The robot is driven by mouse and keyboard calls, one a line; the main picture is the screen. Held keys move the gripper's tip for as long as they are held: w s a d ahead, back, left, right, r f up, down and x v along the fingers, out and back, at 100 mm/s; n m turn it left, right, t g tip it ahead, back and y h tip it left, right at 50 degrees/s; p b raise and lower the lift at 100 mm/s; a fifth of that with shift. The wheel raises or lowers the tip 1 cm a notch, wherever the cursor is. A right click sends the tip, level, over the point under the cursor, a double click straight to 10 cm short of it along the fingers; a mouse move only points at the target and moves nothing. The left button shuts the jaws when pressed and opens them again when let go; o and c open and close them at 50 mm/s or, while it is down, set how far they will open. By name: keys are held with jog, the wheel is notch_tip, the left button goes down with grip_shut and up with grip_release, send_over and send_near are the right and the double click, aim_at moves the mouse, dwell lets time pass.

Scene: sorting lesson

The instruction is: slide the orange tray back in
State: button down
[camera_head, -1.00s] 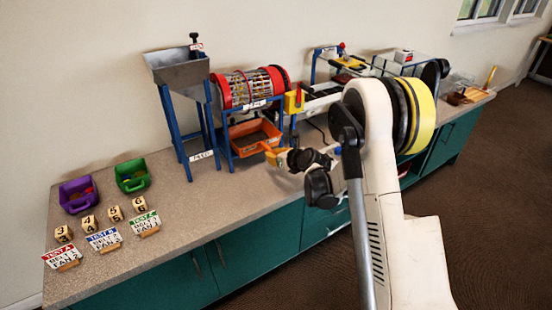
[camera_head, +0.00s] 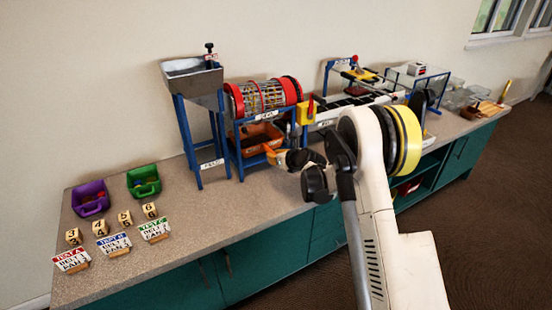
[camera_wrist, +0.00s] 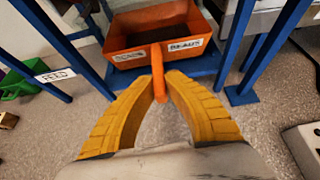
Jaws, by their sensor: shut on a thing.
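The orange tray (camera_head: 246,142) sits under the red-ended drum, between the blue legs of its stand. In the wrist view its front (camera_wrist: 125,55) faces me and carries white labels, one reading "BEADS". The tray seems to hold something dark. My gripper (camera_head: 274,155) is in front of the tray. In the wrist view, the yellow fingers of my gripper (camera_wrist: 160,82) are closed on an upright orange handle part at the tray's front. The tray's back is hidden under the drum.
The drum (camera_head: 265,95) is above the tray. A hopper on blue legs (camera_head: 193,78) stands to the left, a conveyor machine (camera_head: 350,95) to the right. Purple (camera_head: 90,200) and green (camera_head: 144,183) bins, number blocks and test cards are on the left counter. The counter before the hopper is clear.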

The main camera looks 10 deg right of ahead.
jog(key=shift+w, duration=0.2)
jog(key=shift+f, duration=0.35)
dwell(0.5)
jog(key=c, duration=1.5)
grip_release()
jog(key=shift+o, duration=0.2)
